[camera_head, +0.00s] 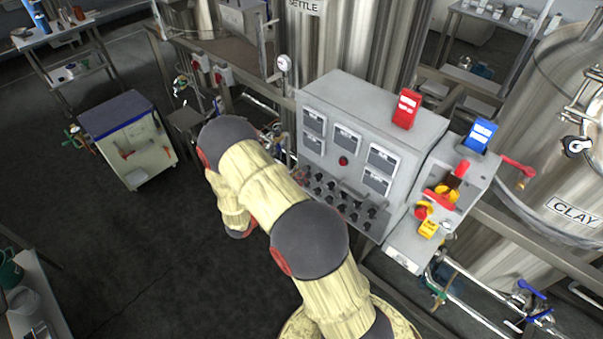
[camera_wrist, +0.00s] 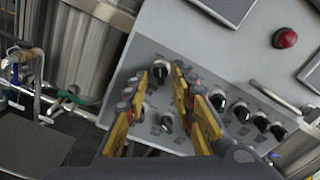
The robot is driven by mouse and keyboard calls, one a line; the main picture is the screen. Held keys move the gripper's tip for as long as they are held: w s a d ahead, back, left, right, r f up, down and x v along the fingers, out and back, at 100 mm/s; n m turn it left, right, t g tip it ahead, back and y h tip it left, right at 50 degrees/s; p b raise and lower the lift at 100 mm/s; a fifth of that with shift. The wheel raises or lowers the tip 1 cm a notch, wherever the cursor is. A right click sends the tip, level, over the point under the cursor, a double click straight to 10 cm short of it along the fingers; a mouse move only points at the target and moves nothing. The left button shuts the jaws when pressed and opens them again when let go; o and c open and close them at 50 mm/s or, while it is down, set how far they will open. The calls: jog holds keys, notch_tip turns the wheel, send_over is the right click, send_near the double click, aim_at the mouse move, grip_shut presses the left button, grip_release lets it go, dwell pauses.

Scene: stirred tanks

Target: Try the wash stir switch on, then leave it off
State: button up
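The grey control panel (camera_head: 345,125) shows black rotary knobs in rows on its lower part in the head view. Their labels are too small to read, so I cannot tell which is the wash stir switch. In the wrist view my gripper (camera_wrist: 161,78) has its yellow fingers spread, with a black knob (camera_wrist: 160,69) showing between the fingertips. Whether the fingers touch it I cannot tell. A second black knob (camera_wrist: 166,121) shows lower between the fingers. In the head view my arm hides most of the gripper.
More knobs (camera_wrist: 242,112) sit to the right, near a panel handle (camera_wrist: 275,97) and a red button (camera_wrist: 285,38). A side box (camera_head: 440,210) carries a red lever and yellow tags. Steel tanks stand behind. A white cart (camera_head: 130,145) stands left on open floor.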

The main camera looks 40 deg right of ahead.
jog(key=shift+d, duration=0.95)
jog(key=shift+c, duration=1.3)
jog(key=c, duration=0.4)
grip_shut()
